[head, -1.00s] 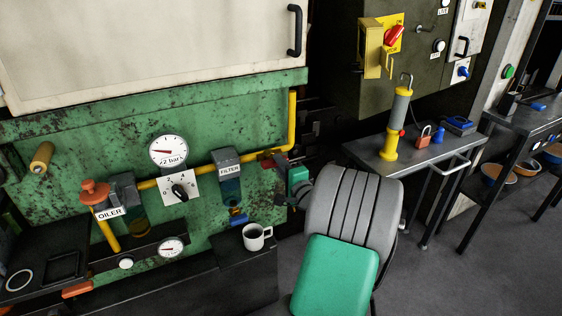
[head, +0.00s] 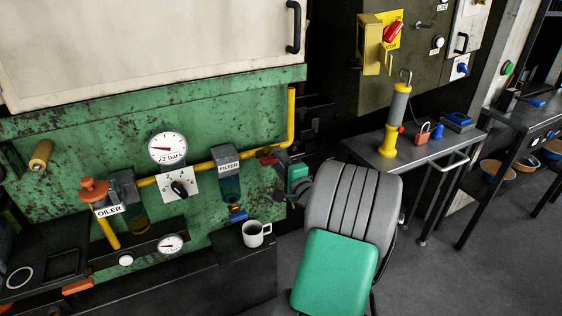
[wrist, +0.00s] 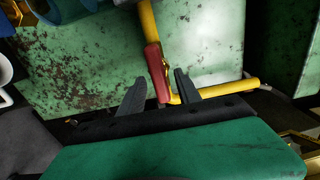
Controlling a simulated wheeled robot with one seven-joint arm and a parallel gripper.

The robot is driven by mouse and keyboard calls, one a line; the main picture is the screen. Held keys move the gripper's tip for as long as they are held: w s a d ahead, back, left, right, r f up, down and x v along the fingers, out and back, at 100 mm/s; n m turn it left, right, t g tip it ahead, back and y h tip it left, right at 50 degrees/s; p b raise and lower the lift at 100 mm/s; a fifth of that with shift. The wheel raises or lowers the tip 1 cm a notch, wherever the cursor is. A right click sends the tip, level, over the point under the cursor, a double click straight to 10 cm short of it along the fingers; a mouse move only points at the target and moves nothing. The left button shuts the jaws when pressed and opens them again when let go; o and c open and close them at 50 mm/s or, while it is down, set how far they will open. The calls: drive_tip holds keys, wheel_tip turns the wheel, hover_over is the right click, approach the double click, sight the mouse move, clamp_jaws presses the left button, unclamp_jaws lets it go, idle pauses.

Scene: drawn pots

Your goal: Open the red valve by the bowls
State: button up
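The red valve handle (head: 266,151) sits on the yellow pipe (head: 291,118), right of the filter bowl (head: 230,187) and partly hidden by my gripper in the head view. The oiler bowl (head: 138,219) hangs further left. In the wrist view the red handle (wrist: 156,72) appears as a narrow bar, roughly in line with the upper stretch of pipe. My gripper (wrist: 160,80) is open, one dark finger on each side of the handle, with a gap visible on the left. Whether the right finger touches it I cannot tell. In the head view my gripper (head: 279,162) is small and dark.
A white mug (head: 255,235) stands on the dark ledge below my gripper. A round gauge (head: 167,148) and a dial plate (head: 179,188) sit on the green panel to the left. A metal table (head: 410,154) with a yellow-grey pump (head: 396,118) stands right.

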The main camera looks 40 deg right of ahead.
drive_tip(key=shift+s, duration=0.1)
drive_tip(key=v, duration=0.7)
drive_tip(key=shift+s, duration=0.3)
drive_tip(key=shift+a, duration=0.15)
drive_tip(key=w+a+n+g+y+p, duration=0.25)
drive_tip(key=w+a+n, duration=0.2)
drive_tip(key=a, duration=0.35)
drive_tip(key=w+a+n+g+y+p, duration=0.25)
drive_tip(key=a+n+y, duration=0.2)
drive_tip(key=a, duration=0.35)
drive_tip(key=s+a+n+g+p, duration=0.2)
drive_tip(key=a+n+g+p, duration=0.15)
drive_tip(key=a+n, duration=0.55)
drive_tip(key=s+a+r+n+g+h+p, duration=0.1)
drive_tip(key=s+a+r+g+p, duration=0.1)
drive_tip(key=s, duration=0.4)
drive_tip(key=s+a+r+n+g+h+p, duration=0.1)
drive_tip(key=s+a+r+n+g, duration=0.1)
drive_tip(key=s+a, duration=0.4)
wheel_tip(320, 180, up, 3)
drive_tip(key=shift+s+a+f+n+g+p, duration=0.2)
drive_tip(key=shift+s+a+n+g+p, duration=0.15)
drive_tip(key=shift+s+g, duration=0.4)
